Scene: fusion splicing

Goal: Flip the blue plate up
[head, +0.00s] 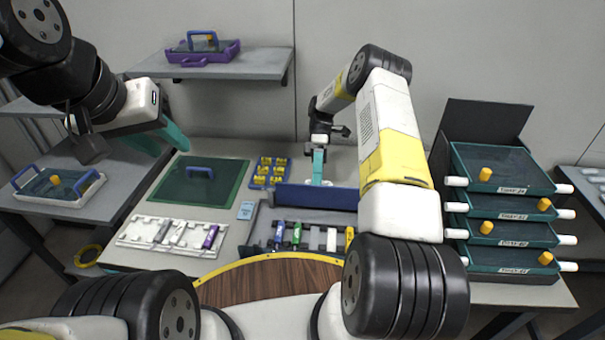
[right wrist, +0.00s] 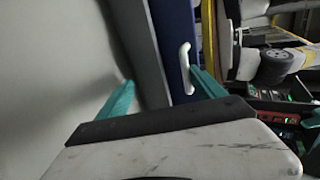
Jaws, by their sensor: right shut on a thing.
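The blue plate (head: 318,197) shows in the head view as a dark blue strip at the back of a dark unit (head: 258,232) on the table; it looks raised on edge, but its exact tilt is unclear. My right gripper (head: 318,168) is at the plate's far side, its teal fingers pointing down. In the right wrist view the blue plate (right wrist: 175,45), with a grey layer and a white handle (right wrist: 186,68), lies between the fingers of my right gripper (right wrist: 163,93), which is shut on it. My left gripper (head: 160,140) is open and empty above the table's left side.
Coloured parts (head: 296,232) sit in the dark unit. A white tray (head: 128,232) and a green mat (head: 230,185) lie to the left, with a blue rack of yellow pieces (head: 268,172) behind. Stacked green trays (head: 500,208) stand at the right, close to my right arm.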

